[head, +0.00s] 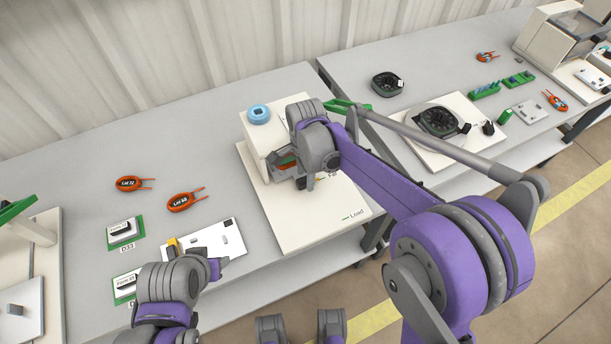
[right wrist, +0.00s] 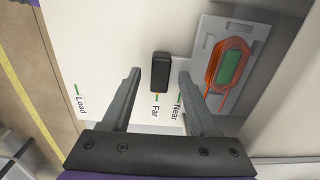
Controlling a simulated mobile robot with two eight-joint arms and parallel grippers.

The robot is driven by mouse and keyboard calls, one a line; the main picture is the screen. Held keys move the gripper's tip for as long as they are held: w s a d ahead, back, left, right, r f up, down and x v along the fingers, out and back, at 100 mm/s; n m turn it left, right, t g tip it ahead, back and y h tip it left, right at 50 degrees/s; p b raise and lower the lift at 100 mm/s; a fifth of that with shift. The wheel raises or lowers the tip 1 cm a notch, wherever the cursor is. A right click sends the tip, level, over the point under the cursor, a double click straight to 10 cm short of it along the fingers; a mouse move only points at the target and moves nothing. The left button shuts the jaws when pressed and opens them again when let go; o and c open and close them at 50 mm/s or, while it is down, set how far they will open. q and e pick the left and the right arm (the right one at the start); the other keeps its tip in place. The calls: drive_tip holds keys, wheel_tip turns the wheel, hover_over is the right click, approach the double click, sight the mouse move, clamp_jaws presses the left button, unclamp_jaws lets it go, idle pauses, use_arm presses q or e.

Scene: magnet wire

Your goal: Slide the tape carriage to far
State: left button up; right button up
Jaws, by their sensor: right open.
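The tape carriage shows in the right wrist view as a light grey plate (right wrist: 208,32) with a black handle (right wrist: 160,72) at its left side. An orange coil with a green centre (right wrist: 228,68) lies on the plate. The handle stands at the yellow tick of the "Far" label (right wrist: 155,112), between the "Load" and "Near" labels. My right gripper (right wrist: 159,74) is open, with its fingertips on either side of the handle and small gaps showing. In the head view my arm hides most of the carriage. My left gripper (head: 214,268) is low over the left table; its jaws are unclear.
The cream machine base (head: 298,215) carries the carriage, with a blue roll (head: 259,114) on top. A white plate (head: 208,241), orange coils (head: 184,201) and green-edged cards (head: 125,233) lie to the left. A second table (head: 350,70) holds several parts.

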wheel_tip(320, 180, up, 10)
drive_tip(key=p, duration=0.1)
idle(0.5)
drive_tip(key=s+d+r+n+t+p, duration=0.2)
drive_tip(key=s+d+n+p, duration=0.2)
drive_tip(key=s, duration=0.6)
drive_tip(key=s+d+r+n+t+p, duration=0.1)
drive_tip(key=s+d+n+t+p, duration=0.2)
drive_tip(key=s+d+n, duration=0.6)
drive_tip(key=shift+s+r+n+p, duration=0.4)
drive_tip(key=shift+s+n+p, duration=0.1)
drive_tip(key=shift+s, duration=0.3)
